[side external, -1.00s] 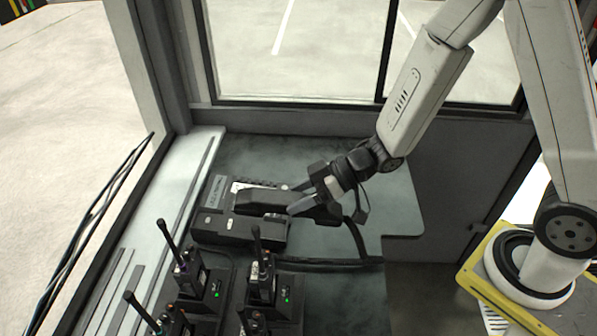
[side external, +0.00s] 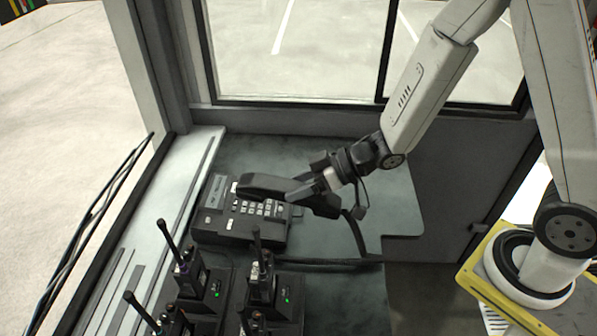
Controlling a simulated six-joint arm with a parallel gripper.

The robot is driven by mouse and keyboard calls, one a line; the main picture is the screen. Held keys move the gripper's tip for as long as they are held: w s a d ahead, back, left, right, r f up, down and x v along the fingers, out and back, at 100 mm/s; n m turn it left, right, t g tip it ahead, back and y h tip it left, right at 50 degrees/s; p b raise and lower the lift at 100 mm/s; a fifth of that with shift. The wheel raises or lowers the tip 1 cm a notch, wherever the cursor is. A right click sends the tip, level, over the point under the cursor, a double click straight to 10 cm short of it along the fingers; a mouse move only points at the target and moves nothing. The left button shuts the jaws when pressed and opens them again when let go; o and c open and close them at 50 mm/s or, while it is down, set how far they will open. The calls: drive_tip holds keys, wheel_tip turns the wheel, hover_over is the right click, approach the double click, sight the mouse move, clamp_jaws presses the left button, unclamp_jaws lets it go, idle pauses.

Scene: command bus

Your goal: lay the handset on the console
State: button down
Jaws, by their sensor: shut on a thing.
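The console (side external: 222,226) is a dark desk phone unit with a keypad, on the dark desk at the left of centre. The black handset (side external: 262,186) is in my gripper (side external: 318,190), which is shut on it near its right part. The handset lies across the picture above the console's upper part, its left end over the console and its right end out past the console's right side. It looks raised, but whether it touches the console I cannot tell. A dark cord (side external: 355,236) hangs from near the handset's right end. The fingertips are partly hidden.
Several radios with antennas stand in chargers at the front, such as one radio (side external: 261,284) and another (side external: 193,279). Bare desk (side external: 392,212) lies right of the cord. Window frames (side external: 290,116) border the desk at the back.

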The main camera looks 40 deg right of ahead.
drive_tip(key=w+d+r+m+t+h, duration=0.1)
drive_tip(key=w+d+m+t+h, duration=0.1)
drive_tip(key=d+m+h, duration=0.3)
drive_tip(key=w+d+r+m+t+h, duration=0.2)
drive_tip(key=d+m+h, duration=0.3)
drive_tip(key=d, duration=0.5)
drive_tip(key=shift+w+r+m+t, duration=0.3)
drive_tip(key=shift+w+t, duration=0.2)
drive_tip(key=shift+w, duration=0.15)
drive_tip(key=shift+a, duration=0.1)
drive_tip(key=shift+s+a+f+n+g+y, duration=1.15)
drive_tip(key=shift+a+f+n, duration=0.8)
drive_tip(key=shift+a+f, duration=0.9)
drive_tip(key=shift+s+a+f+n+g+y, duration=0.85)
drive_tip(key=shift+s+a+f+n+y, duration=0.7)
drive_tip(key=shift+a+f, duration=1.25)
drive_tip(key=shift+s+a+f+n+g+y, duration=1)
drive_tip(key=shift+a+f+n+y, duration=0.5)
drive_tip(key=shift+a+f+n, duration=1.05)
drive_tip(key=shift+a+f+m, duration=0.2)
drive_tip(key=shift+f+m, duration=0.05)
drive_tip(key=shift+f, duration=0.15)
